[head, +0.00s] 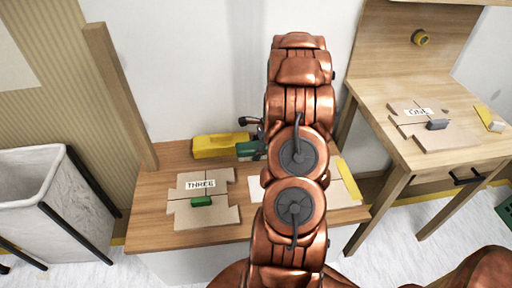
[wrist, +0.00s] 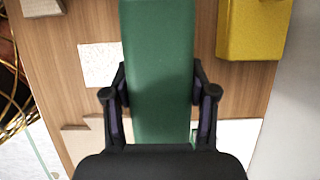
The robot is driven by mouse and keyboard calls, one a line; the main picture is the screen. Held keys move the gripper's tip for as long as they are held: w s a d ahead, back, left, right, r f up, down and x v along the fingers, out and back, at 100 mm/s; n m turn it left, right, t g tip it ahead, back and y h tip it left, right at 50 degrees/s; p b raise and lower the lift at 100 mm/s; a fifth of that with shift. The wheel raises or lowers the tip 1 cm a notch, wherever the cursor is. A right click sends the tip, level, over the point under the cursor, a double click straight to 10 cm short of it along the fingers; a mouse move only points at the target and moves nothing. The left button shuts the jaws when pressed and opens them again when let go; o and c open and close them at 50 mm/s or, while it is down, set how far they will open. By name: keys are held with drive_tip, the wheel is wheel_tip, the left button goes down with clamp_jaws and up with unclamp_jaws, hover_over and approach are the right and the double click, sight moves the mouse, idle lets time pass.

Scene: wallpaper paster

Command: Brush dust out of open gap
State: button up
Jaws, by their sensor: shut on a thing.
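My gripper (head: 258,136) is at the back of the near table, mostly hidden behind my arm. In the wrist view my gripper (wrist: 161,95) is shut on a long green object (wrist: 158,70), with one finger on each side. The green object (head: 248,149) also shows in the head view, beside the yellow box. I see no bristles on it. A tan panel labelled THREE (head: 215,212) lies on the table, with thin gaps between its pieces and a small green block (head: 201,201) on it. I cannot make out dust in the gaps.
A yellow box (head: 212,145) stands at the back of the near table (head: 150,215). My arm hides most of another pale panel (head: 345,188). The right table holds a panel labelled ONE (head: 455,133) with a grey block (head: 437,124). A white bin (head: 40,215) stands at left.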

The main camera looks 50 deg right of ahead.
drive_tip(key=shift+f, duration=3.05)
